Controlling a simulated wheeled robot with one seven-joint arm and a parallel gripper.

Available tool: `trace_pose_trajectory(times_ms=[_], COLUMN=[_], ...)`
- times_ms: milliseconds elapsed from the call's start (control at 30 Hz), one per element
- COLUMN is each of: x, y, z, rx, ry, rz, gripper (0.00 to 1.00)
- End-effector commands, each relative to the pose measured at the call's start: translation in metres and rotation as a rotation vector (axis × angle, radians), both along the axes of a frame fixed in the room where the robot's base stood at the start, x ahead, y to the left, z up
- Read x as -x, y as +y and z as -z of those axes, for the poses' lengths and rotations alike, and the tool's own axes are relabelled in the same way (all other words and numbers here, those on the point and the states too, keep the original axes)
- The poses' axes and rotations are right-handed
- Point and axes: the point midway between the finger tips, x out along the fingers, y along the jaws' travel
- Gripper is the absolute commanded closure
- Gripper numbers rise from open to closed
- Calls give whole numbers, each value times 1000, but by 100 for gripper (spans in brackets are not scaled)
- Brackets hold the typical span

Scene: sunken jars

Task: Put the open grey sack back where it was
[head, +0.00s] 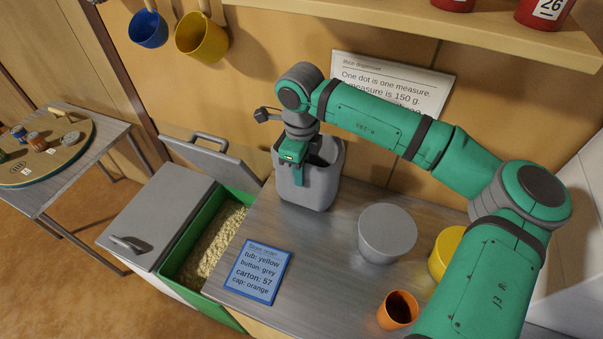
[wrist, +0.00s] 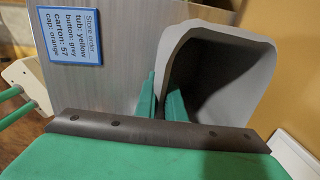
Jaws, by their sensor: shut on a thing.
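The open grey sack (head: 318,190) stands upright at the back left of the metal counter (head: 335,260), close to the wall. My gripper (head: 300,178) is shut on the near wall of the sack, close to its rim. In the wrist view, the green fingers (wrist: 161,100) pinch that wall, one outside and one inside the sack's mouth. The sack (wrist: 262,55) looks dark inside, and its contents cannot be made out. Whether its base touches the counter is hard to tell.
A blue order card (head: 258,271), a grey round tub (head: 387,233), an orange cup (head: 398,310) and a yellow tub (head: 447,252) are on the counter. A green bin (head: 178,262) of grain stands left, partly open. A shelf (head: 480,30) overhangs the back.

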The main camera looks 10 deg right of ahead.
Motion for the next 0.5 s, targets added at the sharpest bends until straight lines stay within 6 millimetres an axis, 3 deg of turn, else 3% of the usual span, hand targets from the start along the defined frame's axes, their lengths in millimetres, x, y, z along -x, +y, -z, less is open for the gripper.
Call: trace_pose_trajectory(times_ms=[400, 433, 500], x=[0, 0, 0], y=[-2, -2, -1], z=[7, 7, 6], rx=[0, 0, 0], ry=[0, -1, 0], rz=[3, 3, 3], gripper=[100, 84, 72])
